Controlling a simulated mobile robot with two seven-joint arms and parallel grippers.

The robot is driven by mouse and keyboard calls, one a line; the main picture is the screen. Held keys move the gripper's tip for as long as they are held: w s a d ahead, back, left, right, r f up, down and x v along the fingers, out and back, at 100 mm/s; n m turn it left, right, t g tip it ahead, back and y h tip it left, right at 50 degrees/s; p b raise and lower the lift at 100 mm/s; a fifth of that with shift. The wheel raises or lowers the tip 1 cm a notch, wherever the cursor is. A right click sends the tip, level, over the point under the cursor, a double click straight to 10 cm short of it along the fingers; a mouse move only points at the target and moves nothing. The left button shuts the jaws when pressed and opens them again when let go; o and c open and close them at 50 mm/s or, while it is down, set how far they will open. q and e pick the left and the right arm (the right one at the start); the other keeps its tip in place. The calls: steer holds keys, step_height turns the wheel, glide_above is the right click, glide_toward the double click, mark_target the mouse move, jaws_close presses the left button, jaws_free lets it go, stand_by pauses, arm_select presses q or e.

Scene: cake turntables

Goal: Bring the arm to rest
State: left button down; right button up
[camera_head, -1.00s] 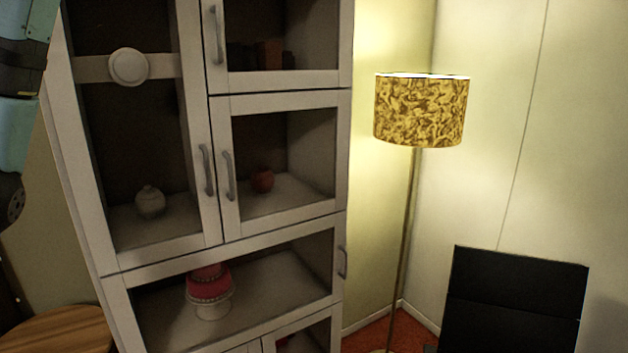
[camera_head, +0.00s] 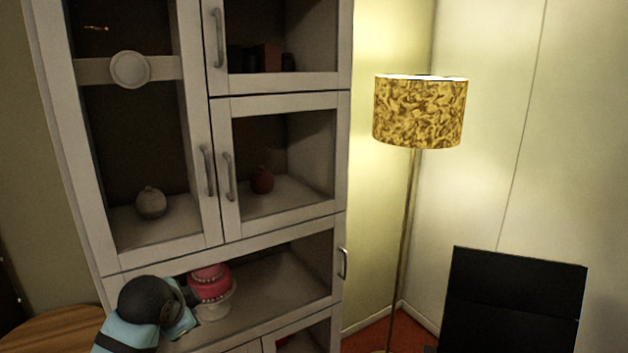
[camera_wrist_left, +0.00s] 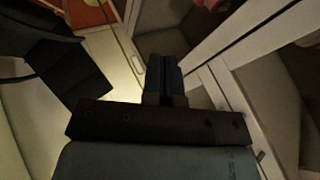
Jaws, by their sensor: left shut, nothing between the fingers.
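My left arm shows at the bottom left of the head view as a teal and black link, in front of the lower part of the white cabinet (camera_head: 214,240). Its fingers cannot be made out there. In the left wrist view my left gripper (camera_wrist_left: 164,75) has its two dark fingers together, with nothing between them. The cabinet frame runs close along the right side of that view. My right gripper is in neither view.
A pink cake on a white stand (camera_head: 213,307) is inside the cabinet, partly behind my arm. A floor lamp (camera_head: 419,112) and a black chair (camera_head: 515,300) stand to the right. A round wooden table (camera_head: 50,330) is at the lower left.

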arm_select(q)
steer(key=s+f+n+g, duration=0.25)
steer(key=s+f, duration=0.25)
steer(key=s, duration=0.6)
steer(key=s+a+f+n+g, duration=0.1)
steer(key=s+f+n, duration=0.2)
steer(key=s+f, duration=0.55)
steer(key=s+f+n+g, duration=0.1)
steer(key=s+f+n, duration=0.2)
steer(key=s, duration=1.1)
steer(key=w+d+f+t+h, duration=0.1)
steer(key=w+d+f+t, duration=0.1)
steer(key=f, duration=0.5)
steer(key=w+d+f+t+h, duration=0.2)
steer(key=w+d+f+t, duration=0.1)
steer(key=f+t, duration=0.2)
steer(key=shift+w+d+f+m, duration=0.3)
steer(key=shift+f+m, duration=0.15)
steer(key=shift+f, duration=0.45)
